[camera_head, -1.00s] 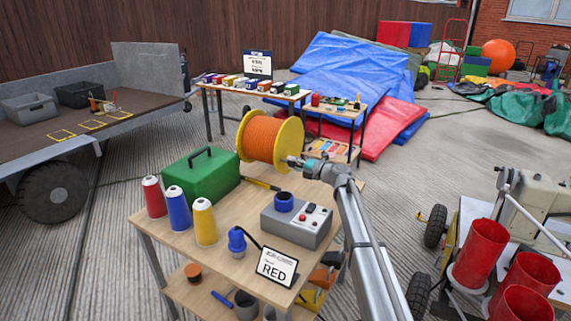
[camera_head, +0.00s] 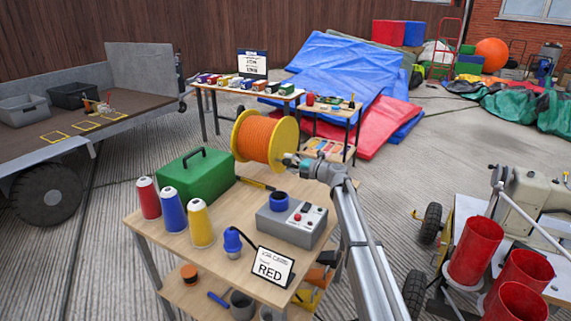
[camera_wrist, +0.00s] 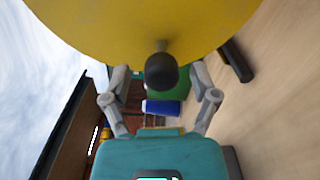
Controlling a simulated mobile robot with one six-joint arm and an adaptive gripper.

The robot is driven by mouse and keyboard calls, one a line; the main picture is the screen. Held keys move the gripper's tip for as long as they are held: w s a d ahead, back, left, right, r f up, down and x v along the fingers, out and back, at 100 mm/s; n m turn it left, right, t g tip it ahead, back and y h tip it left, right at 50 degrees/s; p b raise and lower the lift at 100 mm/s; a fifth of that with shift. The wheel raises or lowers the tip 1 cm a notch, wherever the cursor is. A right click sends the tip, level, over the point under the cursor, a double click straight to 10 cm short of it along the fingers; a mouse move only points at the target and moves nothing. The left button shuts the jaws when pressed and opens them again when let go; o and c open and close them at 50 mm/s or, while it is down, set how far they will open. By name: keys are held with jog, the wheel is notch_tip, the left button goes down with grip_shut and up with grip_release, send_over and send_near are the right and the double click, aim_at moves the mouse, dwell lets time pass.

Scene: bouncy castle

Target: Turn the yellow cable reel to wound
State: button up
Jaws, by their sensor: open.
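The cable reel has yellow flanges and orange cable wound on its drum (camera_head: 265,139). It stands at the back of the wooden table in the head view. In the wrist view its yellow flange (camera_wrist: 140,25) fills the top, and a dark crank knob (camera_wrist: 162,71) sticks out from it towards me. My gripper (camera_wrist: 160,75) is open, with one finger on each side of the knob and visible gaps to it. In the head view my gripper (camera_head: 292,161) is at the reel's right side, its fingers partly hard to make out.
The wooden table (camera_head: 150,221) also holds a green toolbox (camera_head: 195,175), red, blue and yellow thread cones (camera_head: 173,209), a grey control box (camera_head: 291,222), a blue plug (camera_head: 233,240) and a sign reading RED (camera_head: 272,264). Red tubes (camera_head: 474,250) stand at the right.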

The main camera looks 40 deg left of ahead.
jog(key=w+d, duration=0.1)
jog(key=d, duration=1)
jog(key=shift+w+d, duration=0.15)
jog(key=shift+d, duration=0.1)
